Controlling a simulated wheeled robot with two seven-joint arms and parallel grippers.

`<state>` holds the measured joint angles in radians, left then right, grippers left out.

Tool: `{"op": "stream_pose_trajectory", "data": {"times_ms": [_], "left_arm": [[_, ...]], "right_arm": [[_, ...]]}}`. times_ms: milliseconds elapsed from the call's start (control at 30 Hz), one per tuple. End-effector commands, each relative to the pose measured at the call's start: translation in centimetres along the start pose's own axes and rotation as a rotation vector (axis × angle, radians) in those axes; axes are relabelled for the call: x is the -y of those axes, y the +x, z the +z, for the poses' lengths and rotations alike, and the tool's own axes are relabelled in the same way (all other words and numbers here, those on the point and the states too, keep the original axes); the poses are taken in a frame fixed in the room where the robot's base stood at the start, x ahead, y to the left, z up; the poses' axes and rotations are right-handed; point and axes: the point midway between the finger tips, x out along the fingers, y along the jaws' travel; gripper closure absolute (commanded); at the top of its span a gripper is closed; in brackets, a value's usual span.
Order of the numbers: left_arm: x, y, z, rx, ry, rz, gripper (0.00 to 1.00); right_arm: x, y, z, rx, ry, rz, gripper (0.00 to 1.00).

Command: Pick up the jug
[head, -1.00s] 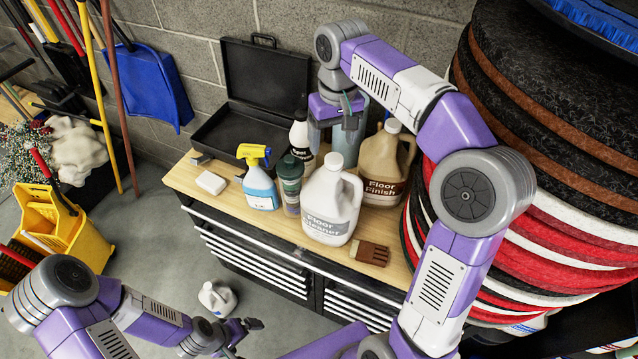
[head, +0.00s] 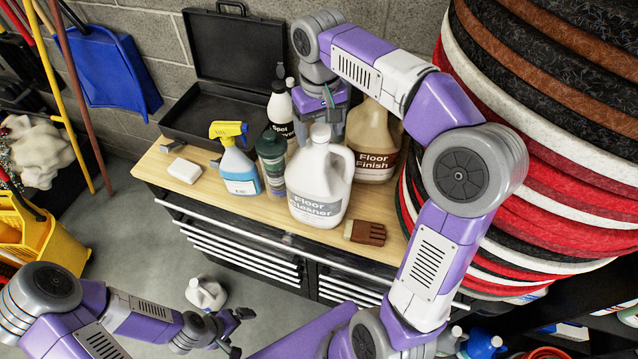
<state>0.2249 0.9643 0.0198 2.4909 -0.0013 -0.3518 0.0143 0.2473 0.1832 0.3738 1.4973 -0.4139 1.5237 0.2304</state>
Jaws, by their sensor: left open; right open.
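A white jug labelled Floor Cleaner (head: 318,190) stands upright on the wooden bench top, its handle to the right. A tan jug labelled Floor Finish (head: 375,145) stands behind it to the right. A small white jug (head: 207,293) is on the grey floor in front of the cabinet. My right gripper (head: 325,115) is open and points down just behind the Floor Cleaner jug, left of the Floor Finish jug; its fingertips are partly hidden. My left gripper (head: 240,332) is open and empty, low in front of the cabinet, and appears near the floor jug in the picture.
A brown brush (head: 366,232) lies in front. An open black case (head: 240,55) is behind. Stacked pads (head: 570,150) rise at right.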

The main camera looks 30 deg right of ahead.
Motion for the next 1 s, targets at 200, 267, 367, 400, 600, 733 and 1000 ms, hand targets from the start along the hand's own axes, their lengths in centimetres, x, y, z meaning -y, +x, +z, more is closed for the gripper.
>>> {"op": "stream_pose_trajectory", "data": {"times_ms": [200, 267, 367, 400, 600, 733, 1000], "left_arm": [[0.02, 0.06, -0.01, 0.000, 0.000, 0.000, 0.00], [0.02, 0.06, -0.01, 0.000, 0.000, 0.000, 0.00], [0.02, 0.06, -0.01, 0.000, 0.000, 0.000, 0.00], [0.02, 0.06, -0.01, 0.000, 0.000, 0.000, 0.00], [0.02, 0.06, -0.01, 0.000, 0.000, 0.000, 0.00], [0.02, 0.07, -0.01, 0.000, 0.000, 0.000, 0.00], [0.02, 0.07, -0.01, 0.000, 0.000, 0.000, 0.00]], "right_arm": [[-0.02, 0.34, 0.01, -0.001, 0.001, 0.000, 0.23], [-0.02, 0.33, 0.01, -0.001, 0.001, 0.000, 0.23], [-0.01, 0.33, 0.01, -0.001, 0.000, 0.000, 0.38], [-0.01, 0.33, 0.01, -0.001, 0.000, 0.000, 0.44], [0.00, 0.35, 0.00, -0.001, 0.000, 0.000, 0.75], [0.00, 0.37, 0.02, 0.000, 0.000, 0.000, 0.95], [0.01, 0.40, 0.03, 0.002, 0.000, -0.001, 1.00]]}}
